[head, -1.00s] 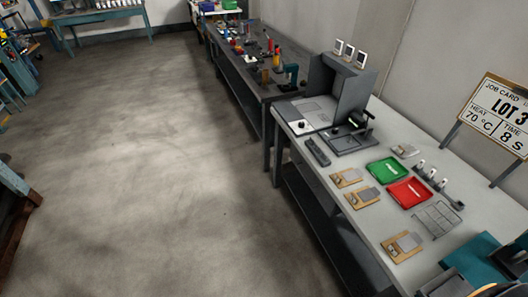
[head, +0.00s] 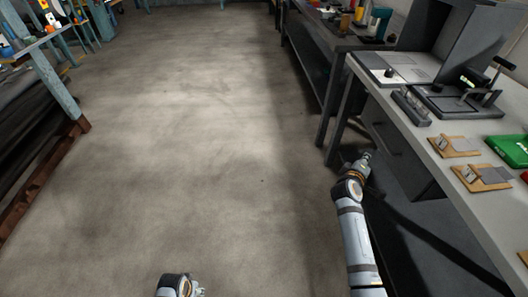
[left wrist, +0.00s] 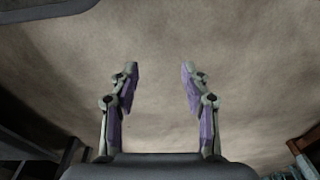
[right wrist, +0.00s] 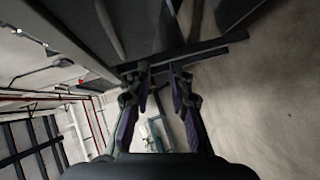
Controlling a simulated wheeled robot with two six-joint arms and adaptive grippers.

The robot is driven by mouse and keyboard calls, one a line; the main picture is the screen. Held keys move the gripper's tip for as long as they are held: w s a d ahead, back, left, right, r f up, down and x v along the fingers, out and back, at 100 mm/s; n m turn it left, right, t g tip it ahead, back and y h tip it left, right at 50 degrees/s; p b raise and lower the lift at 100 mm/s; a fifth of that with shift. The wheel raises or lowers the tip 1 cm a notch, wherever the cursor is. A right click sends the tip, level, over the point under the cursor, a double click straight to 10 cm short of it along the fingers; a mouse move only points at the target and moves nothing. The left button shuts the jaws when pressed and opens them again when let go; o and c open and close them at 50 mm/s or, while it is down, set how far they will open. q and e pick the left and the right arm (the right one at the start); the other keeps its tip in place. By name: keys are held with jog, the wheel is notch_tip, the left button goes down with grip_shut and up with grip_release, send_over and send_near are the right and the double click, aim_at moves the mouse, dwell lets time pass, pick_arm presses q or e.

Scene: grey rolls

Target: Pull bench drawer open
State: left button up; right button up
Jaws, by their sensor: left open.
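The bench drawer (head: 408,168) is a dark grey front under the grey-topped bench at the right of the head view. Its bar handle (head: 387,139) shows faintly. The drawer looks shut. My right gripper (head: 366,157) is just left of the drawer front, below the handle in the picture, and appears apart from it. In the right wrist view the right fingers (right wrist: 160,72) stand partly apart, with nothing clearly held. A curved grey bar (right wrist: 110,30), perhaps the handle, lies beyond them. My left gripper (left wrist: 158,85) is open and empty over bare floor; its fingertips barely show in the head view.
The benchtop (head: 432,138) carries a black fixture (head: 445,102), wooden boards (head: 455,147) and a green tray (head: 511,150). A bench leg (head: 337,140) stands close to my right gripper. The floor (head: 180,150) to the left is clear.

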jog(key=h+b, duration=0.2)
send_near(381, 137)
pick_arm(q)
notch_tip(381, 137, up, 6)
jog(key=w+d+b, duration=0.1)
jog(key=d, duration=0.1)
pick_arm(e)
jog(key=shift+t, duration=0.4)
jog(key=x, duration=0.7)
jog(key=f+x, duration=0.1)
jog(key=x, duration=0.2)
jog(key=shift+d, duration=0.2)
pick_arm(q)
jog(key=shift+w+a, duration=0.1)
pick_arm(e)
jog(key=shift+s, duration=0.1)
grip_shut()
